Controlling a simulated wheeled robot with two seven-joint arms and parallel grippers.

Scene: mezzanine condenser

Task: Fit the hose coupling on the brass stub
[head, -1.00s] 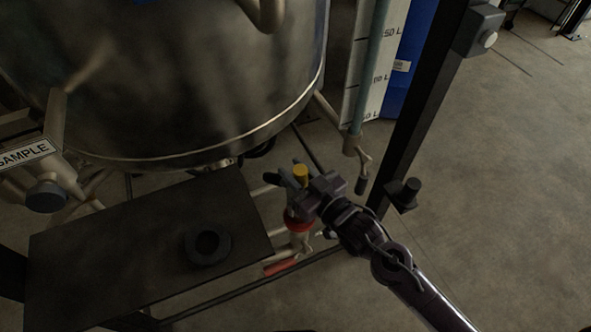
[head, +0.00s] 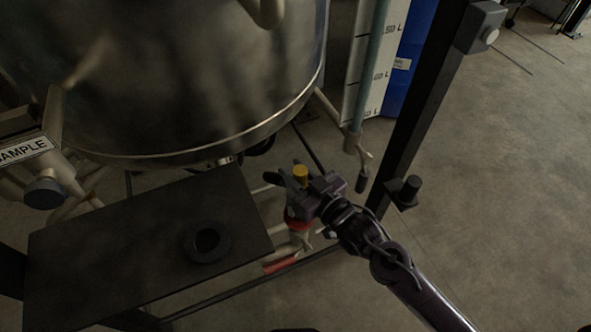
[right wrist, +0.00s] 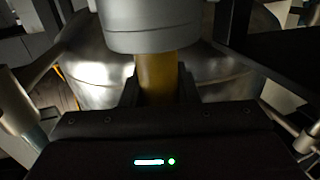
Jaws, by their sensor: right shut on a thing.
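My right gripper (head: 301,184) is shut on the hose coupling, whose yellow upper part (head: 301,172) stands up between the fingers. In the right wrist view, the yellow part (right wrist: 157,78) sits between the fingers and joins a wide grey collar (right wrist: 150,28); this view looks upside down against the head view. Just below the gripper in the head view is pipework with a red part (head: 297,222) and a red handle (head: 280,265). The brass stub is not clearly seen, hidden by the gripper and coupling. I cannot tell whether the coupling touches it. My left gripper is not in view.
A dark shelf (head: 110,245) with an empty black ring (head: 207,243) lies left of the gripper. A large steel vessel (head: 180,70) hangs above it. A black post (head: 420,110) with a knob stands to the right, near a sight tube (head: 367,75). Open floor lies further right.

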